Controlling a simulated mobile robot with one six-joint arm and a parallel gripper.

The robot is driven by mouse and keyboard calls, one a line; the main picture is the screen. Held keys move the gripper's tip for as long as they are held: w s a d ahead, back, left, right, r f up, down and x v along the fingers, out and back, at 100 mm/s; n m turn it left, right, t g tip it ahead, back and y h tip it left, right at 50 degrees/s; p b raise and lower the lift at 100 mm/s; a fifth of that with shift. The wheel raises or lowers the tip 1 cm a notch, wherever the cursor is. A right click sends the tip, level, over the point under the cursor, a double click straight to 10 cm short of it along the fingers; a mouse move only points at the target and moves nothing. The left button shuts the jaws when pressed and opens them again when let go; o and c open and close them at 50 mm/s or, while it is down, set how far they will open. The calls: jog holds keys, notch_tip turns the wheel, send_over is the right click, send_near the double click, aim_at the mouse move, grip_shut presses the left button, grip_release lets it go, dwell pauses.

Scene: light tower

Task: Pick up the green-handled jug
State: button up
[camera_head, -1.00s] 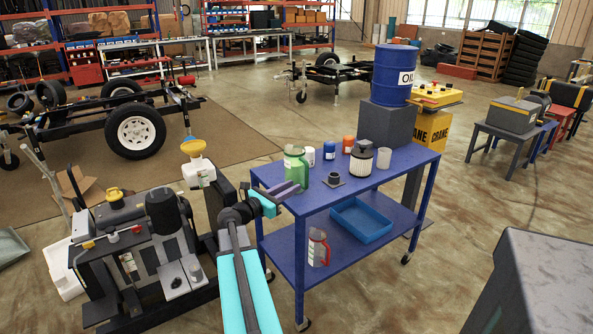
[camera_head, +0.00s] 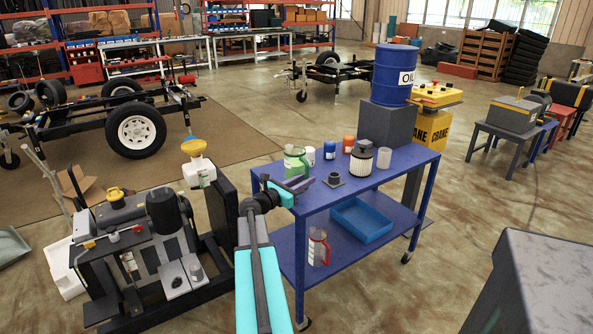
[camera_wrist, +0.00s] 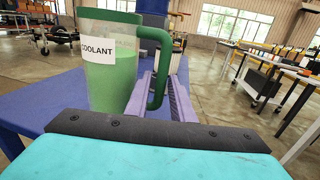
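The green-handled jug (camera_head: 295,161) stands upright on the blue table's top, near its left end. In the wrist view the jug (camera_wrist: 108,68) is clear, holds green liquid and has a white COOLANT label. Its green handle (camera_wrist: 163,50) points right, toward the space between my fingers. My gripper (camera_head: 293,186) is at the jug's near side, low over the tabletop. In the wrist view my gripper (camera_wrist: 163,88) shows its two grey-purple fingers apart, with the lower handle between them or just over them. I cannot tell whether they touch it. The jug's lower part is partly hidden in the head view.
On the blue table (camera_head: 407,165) stand a blue can (camera_head: 329,149), an orange can (camera_head: 349,144), a filter (camera_head: 361,160), a white cup (camera_head: 384,157) and a dark flanged part (camera_head: 333,180). A red-handled jug (camera_head: 318,247) and blue tray (camera_head: 362,220) are on the lower shelf.

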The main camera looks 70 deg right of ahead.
jog(key=shift+p+x, duration=0.35)
jog(key=shift+x, duration=2.3)
jog(key=shift+s+a, duration=0.1)
jog(key=shift+c, duration=0.2)
grip_shut()
jog(key=shift+r, duration=0.1)
